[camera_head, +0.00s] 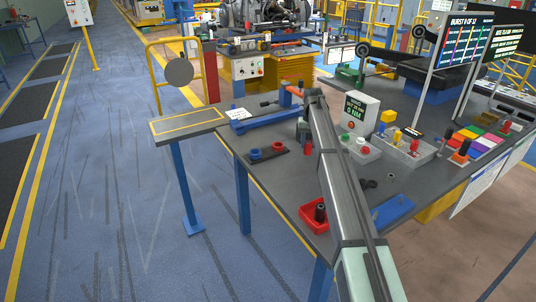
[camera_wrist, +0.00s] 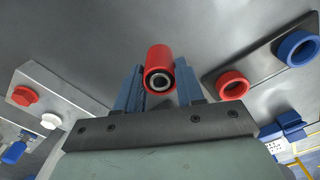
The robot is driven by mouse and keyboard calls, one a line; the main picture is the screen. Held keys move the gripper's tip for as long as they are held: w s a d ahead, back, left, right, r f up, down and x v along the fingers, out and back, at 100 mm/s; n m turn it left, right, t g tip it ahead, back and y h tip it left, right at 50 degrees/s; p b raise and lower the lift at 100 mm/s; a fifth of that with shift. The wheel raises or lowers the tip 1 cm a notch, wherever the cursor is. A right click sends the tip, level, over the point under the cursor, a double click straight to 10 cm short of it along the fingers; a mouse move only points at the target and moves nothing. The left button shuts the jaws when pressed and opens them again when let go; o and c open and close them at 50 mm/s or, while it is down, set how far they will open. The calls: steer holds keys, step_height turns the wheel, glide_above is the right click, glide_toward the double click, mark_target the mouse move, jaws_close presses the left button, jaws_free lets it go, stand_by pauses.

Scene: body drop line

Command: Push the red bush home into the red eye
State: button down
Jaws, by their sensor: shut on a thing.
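My gripper (camera_wrist: 160,85) is shut on the red bush (camera_wrist: 158,55), a short red cylinder with a dark-rimmed bore, held between blue fingers in the wrist view. The red eye (camera_wrist: 232,84) is a red ring on a dark plate (camera_wrist: 262,68), to the right of the bush and apart from it. A blue eye (camera_wrist: 297,48) sits on the same plate, further right. In the head view the red eye (camera_head: 278,146) and blue eye (camera_head: 254,154) stand on the bench, left of my gripper (camera_head: 303,132).
A grey box with red and white buttons (camera_head: 361,149) stands right of my arm. A meter box (camera_head: 359,112) is behind it. A red tray (camera_head: 314,216) with a dark cylinder lies near the front edge. A blue bar (camera_head: 265,121) lies behind the eyes. Bare bench surrounds the plate.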

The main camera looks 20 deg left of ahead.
steer(key=shift+w+a+f, duration=0.1)
steer(key=shift+w+a, duration=0.9)
steer(key=shift+a, duration=1.4)
steer(key=shift+w+a+f, duration=0.1)
steer(key=shift+w+a, duration=0.95)
steer(key=shift+a, duration=1.4)
steer(key=shift+w+a, duration=1)
steer(key=shift+a, duration=1.4)
steer(key=shift+f, duration=1.7)
steer(key=c, duration=0.6)
jaws_free()
